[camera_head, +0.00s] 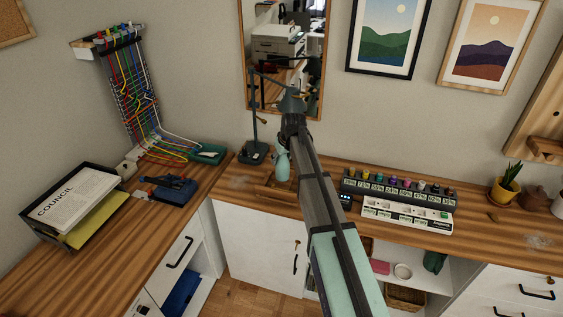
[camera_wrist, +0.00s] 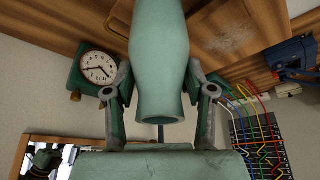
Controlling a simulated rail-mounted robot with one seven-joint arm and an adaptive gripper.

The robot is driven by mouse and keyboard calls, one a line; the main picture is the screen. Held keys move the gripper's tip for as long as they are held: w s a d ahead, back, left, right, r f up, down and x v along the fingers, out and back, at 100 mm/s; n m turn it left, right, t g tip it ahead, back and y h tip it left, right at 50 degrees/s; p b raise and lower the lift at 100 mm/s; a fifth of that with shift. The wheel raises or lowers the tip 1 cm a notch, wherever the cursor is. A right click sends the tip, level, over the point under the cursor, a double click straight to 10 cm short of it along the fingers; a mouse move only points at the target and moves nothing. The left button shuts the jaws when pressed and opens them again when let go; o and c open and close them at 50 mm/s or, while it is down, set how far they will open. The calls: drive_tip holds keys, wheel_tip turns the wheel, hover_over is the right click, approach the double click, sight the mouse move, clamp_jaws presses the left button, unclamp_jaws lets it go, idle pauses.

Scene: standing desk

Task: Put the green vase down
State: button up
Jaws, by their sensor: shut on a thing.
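The green vase (camera_head: 282,165) is pale green and looks upright above the back of the wooden desk, just right of a dark lamp. My gripper (camera_head: 291,128) is at the vase's upper part, with my arm partly covering it. In the wrist view the vase (camera_wrist: 158,40) runs down the middle with its open mouth towards the camera. The fingers of my gripper (camera_wrist: 159,78) are shut on its neck from both sides. The vase's base is hidden or out of frame, so I cannot tell whether it touches the surface below.
The dark lamp (camera_head: 252,153) stands close left of the vase. A shallow wooden tray (camera_head: 274,193) lies near below it. A rack with coloured tops (camera_head: 398,188) and a white power strip (camera_head: 407,217) are to the right. A green clock (camera_wrist: 98,67) shows in the wrist view.

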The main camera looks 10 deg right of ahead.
drive_tip(key=shift+f+p, duration=0.5)
drive_tip(key=shift+f, duration=0.75)
drive_tip(key=shift+f, duration=0.15)
drive_tip(key=o, duration=1.4)
drive_tip(key=shift+c, duration=0.2)
drive_tip(key=b+v, duration=0.4)
drive_tip(key=v, duration=0.8)
